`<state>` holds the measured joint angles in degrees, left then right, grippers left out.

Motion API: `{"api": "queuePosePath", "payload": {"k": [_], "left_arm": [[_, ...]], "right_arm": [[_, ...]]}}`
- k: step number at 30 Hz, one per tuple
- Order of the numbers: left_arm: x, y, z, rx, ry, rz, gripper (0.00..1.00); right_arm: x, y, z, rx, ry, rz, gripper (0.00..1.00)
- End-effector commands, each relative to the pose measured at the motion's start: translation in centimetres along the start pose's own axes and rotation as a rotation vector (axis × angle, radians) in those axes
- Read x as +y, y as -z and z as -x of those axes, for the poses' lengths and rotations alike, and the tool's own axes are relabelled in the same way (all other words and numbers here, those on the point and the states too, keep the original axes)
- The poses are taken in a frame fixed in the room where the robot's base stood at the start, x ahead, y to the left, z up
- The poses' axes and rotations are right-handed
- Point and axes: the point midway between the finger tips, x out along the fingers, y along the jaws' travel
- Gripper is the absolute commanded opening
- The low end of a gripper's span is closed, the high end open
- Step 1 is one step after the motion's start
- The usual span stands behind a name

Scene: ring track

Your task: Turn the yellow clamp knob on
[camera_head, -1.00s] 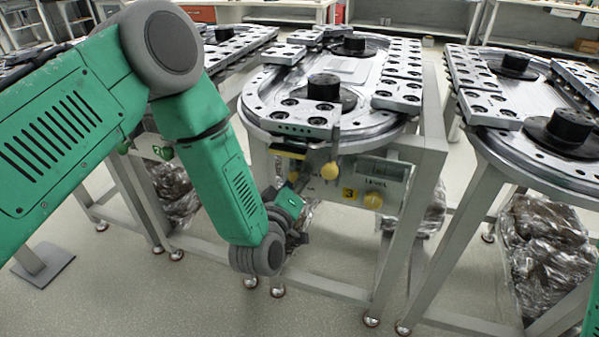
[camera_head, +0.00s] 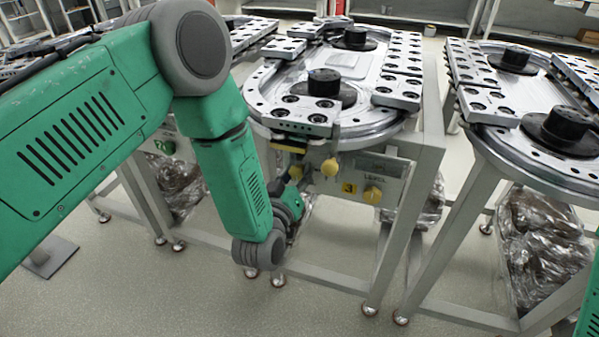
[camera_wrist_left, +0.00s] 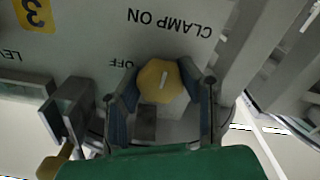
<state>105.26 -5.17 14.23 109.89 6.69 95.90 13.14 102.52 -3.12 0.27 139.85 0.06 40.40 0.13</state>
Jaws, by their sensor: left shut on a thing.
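The yellow clamp knob (camera_wrist_left: 160,81) sits on the pale panel in the left wrist view, with a short white mark on its face that runs nearly up and down. My left gripper (camera_wrist_left: 160,88) is shut on the knob, one finger on each side. In the head view my left gripper (camera_head: 295,190) is at the left part of the middle station's panel, and the knob (camera_head: 296,172) is partly hidden. My right gripper is not in view.
A yellow ball handle (camera_head: 330,167) stands just right of the gripper. Another yellow knob (camera_head: 372,195) is further right, by the yellow 3 label (camera_head: 349,188). The ring track (camera_head: 395,122) lies above the panel. Table legs stand close by; the floor in front is clear.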

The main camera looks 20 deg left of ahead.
Motion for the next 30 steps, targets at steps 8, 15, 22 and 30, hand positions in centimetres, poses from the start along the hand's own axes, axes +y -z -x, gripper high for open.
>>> {"api": "queuePosePath", "payload": {"k": [8,15,22,30], "left_arm": [[-0.3,0.0,0.1,0.0,0.006,-0.004,0.53],[0.0,0.0,0.0,0.0,0.002,-0.003,0.54],[0.1,-0.1,1.2,-0.004,0.001,-0.002,0.54],[-0.1,-0.2,7.1,-0.007,0.003,-0.003,0.54]], "right_arm": [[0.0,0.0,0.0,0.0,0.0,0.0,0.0],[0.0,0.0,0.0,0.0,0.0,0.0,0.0],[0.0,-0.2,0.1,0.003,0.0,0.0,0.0],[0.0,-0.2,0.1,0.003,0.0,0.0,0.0]]}}
